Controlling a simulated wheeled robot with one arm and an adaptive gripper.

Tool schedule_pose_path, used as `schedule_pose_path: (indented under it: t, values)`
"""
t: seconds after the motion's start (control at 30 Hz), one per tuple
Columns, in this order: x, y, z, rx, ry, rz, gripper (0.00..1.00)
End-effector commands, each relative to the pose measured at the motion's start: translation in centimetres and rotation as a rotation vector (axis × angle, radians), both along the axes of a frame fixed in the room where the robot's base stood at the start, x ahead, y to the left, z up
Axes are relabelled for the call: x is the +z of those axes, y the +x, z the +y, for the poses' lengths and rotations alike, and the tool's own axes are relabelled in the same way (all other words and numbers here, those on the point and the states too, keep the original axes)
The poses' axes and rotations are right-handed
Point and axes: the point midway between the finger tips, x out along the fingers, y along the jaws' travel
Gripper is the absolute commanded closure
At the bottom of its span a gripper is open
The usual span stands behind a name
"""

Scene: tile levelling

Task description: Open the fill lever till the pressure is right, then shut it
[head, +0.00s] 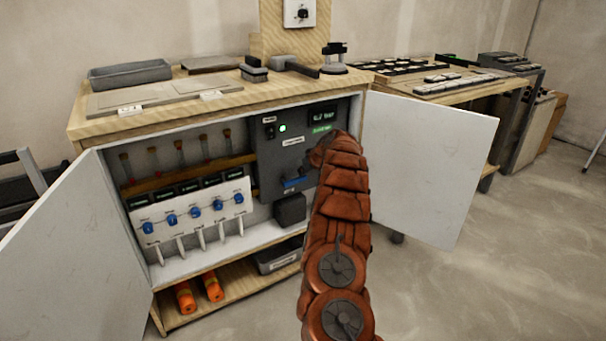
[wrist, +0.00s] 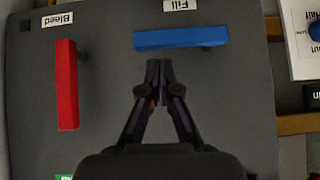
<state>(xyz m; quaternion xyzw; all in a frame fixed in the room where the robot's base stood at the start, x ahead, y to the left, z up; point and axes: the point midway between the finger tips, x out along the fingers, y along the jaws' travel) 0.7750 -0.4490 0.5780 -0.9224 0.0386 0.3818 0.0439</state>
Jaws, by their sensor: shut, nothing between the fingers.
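The blue fill lever (wrist: 180,38) lies crosswise beside the Fill label (wrist: 182,5) in the wrist view. It also shows low on the dark grey panel in the head view (head: 295,182). The red lever (wrist: 67,85) by the Bleed label (wrist: 56,19) lies lengthwise, at right angles to the blue one. My gripper (wrist: 159,80) is shut and empty, its tips just short of the blue lever in the picture; I cannot tell the depth between them. In the head view my arm hides the gripper and the red lever.
The panel sits inside a cabinet with its left door (head: 75,255) and right door (head: 428,165) swung open. A white board with several blue knobs (head: 195,212) stands left of the panel. A green light (head: 283,128) glows on the panel. Orange cylinders (head: 185,297) lie on the lower shelf.

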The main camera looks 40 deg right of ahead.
Motion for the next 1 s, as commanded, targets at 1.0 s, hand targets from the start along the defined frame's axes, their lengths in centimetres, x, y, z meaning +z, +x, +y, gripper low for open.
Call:
schedule_pose_path:
  t: [1.0]
  values:
    - [8.5,-5.5,0.8,0.003,0.000,-0.004,1.00]
